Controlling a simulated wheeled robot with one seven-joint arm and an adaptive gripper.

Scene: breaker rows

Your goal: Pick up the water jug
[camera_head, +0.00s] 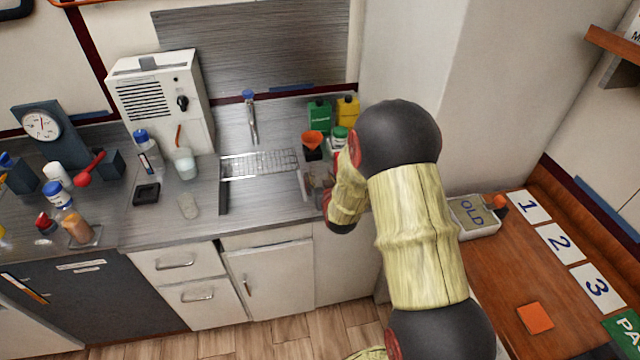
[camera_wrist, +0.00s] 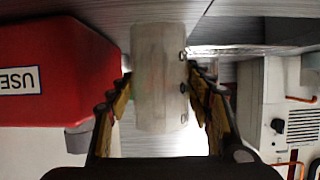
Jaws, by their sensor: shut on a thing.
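The water jug (camera_wrist: 158,75) appears in the wrist view as a pale, translucent cylinder, upright in the picture, between the two fingers. My gripper (camera_wrist: 162,95) is shut on it, with one finger against each side. In the head view my arm covers the gripper and most of this spot at the right end of the counter, so I cannot tell there whether the jug is lifted or rests on the surface.
A red container marked USED (camera_wrist: 60,75) stands close beside the left finger. A wire rack (camera_head: 260,164) lies left of my arm. The wooden table (camera_head: 490,270) is right.

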